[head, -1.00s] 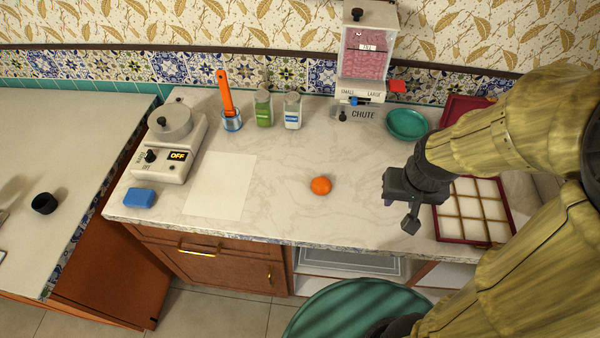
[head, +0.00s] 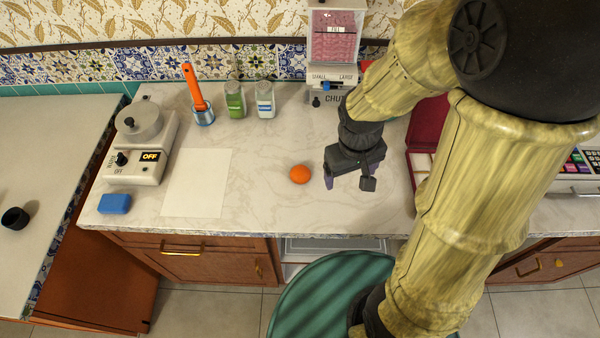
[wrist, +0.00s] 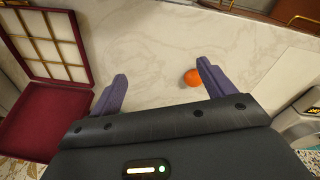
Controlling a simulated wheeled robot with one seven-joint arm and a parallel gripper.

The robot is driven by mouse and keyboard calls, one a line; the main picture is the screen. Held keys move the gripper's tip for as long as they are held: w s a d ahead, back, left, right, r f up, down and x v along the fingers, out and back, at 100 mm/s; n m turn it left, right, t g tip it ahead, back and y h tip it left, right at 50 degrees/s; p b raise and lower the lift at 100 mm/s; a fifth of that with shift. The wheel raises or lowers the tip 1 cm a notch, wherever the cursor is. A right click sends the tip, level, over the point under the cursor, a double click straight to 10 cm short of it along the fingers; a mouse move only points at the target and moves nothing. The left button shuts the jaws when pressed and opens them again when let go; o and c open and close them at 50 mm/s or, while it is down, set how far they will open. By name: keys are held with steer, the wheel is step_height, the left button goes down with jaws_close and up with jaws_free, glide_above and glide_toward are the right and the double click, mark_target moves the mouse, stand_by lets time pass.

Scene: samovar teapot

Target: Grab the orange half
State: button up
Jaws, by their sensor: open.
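The orange half (head: 299,174) lies on the marble counter, left of the middle of the head view. It is small, round and bright orange. My gripper (head: 348,186) is just right of it, with its fingers pointing down and apart and nothing between them. In the wrist view the orange half (wrist: 193,77) shows beside the right-hand finger, partly behind it. There my gripper (wrist: 160,84) has two purple fingers spread wide over bare counter. I see no contact between the fingers and the orange half.
A white sheet (head: 195,183) lies left of the orange half, with a blue block (head: 114,204) and a switch box (head: 140,160) beyond. Two jars (head: 235,100) and an orange-handled tool (head: 193,88) stand behind. An open red box (wrist: 45,100) lies right of my gripper in the head view.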

steer(key=a+f+n+t+h, duration=0.2)
steer(key=a+f+n+h, duration=0.1)
steer(key=a+n, duration=0.4)
steer(key=a+f+n+t+h, duration=0.3)
steer(key=a+f+n, duration=0.2)
steer(key=a, duration=0.5)
steer(key=w+a+f+n+t+h+b, duration=0.1)
steer(key=a+f+n+t+h, duration=0.2)
steer(key=a+n, duration=0.5)
steer(key=shift+a+f+n+h, duration=0.2)
steer(key=shift+f+n+h, duration=0.25)
steer(key=shift+n, duration=0.65)
steer(key=shift+d, duration=0.1)
steer(key=p, duration=0.3)
glide_toward(293, 176)
steer(key=x, duration=0.4)
steer(key=shift+w+d, duration=0.2)
steer(key=shift+d, duration=0.05)
